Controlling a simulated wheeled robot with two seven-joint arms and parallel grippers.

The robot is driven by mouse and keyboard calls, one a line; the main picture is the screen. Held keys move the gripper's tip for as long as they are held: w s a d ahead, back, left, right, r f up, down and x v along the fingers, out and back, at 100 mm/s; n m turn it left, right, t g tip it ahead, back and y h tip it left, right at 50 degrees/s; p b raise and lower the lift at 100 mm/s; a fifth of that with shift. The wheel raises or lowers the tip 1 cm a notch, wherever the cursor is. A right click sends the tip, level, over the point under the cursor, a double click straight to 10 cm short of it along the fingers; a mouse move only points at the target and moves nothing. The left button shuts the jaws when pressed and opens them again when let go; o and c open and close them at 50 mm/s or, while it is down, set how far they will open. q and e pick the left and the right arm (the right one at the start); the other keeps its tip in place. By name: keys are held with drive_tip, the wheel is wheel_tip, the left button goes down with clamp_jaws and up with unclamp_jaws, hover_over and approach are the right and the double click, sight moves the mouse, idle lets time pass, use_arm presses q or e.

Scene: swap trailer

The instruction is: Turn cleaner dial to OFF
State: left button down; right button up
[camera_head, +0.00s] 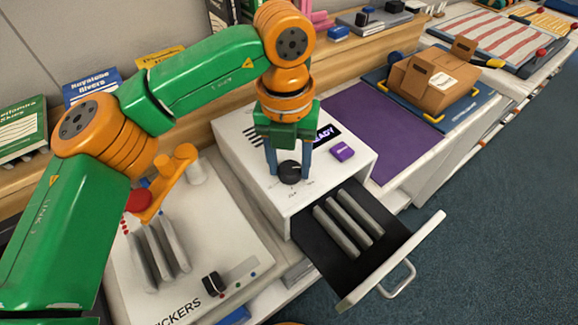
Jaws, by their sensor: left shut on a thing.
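The cleaner is a white box (322,182) with a black display reading "READY" (327,135) and a purple button (342,151) on its top. Its black dial (290,172) sits on the top near the front edge, with small marks around it that are too small to read. My left gripper (290,170) comes down from above and is shut on the dial, one blue finger on each side. The cleaner's drawer (378,262) is pulled open at the front and holds several grey bars. My right gripper is not in view.
A white sticker machine (245,250) with a lever, grey plates and a black knob (213,284) stands at the left. A purple mat (375,130) lies right of the cleaner. A cardboard box (433,82) stands beyond it. The open drawer juts over the floor.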

sight(289, 168)
use_arm(q)
drive_tip(key=n+b, duration=0.2)
drive_tip(key=n, duration=0.2)
drive_tip(key=shift+n+b, duration=0.55)
drive_tip(key=shift+n, duration=0.95)
drive_tip(key=shift+c, duration=1.4)
unclamp_jaws()
drive_tip(key=shift+r, duration=0.1)
wheel_tip(289, 168, up, 7)
drive_tip(key=shift+s+p, duration=0.1)
drive_tip(key=shift+p, duration=0.55)
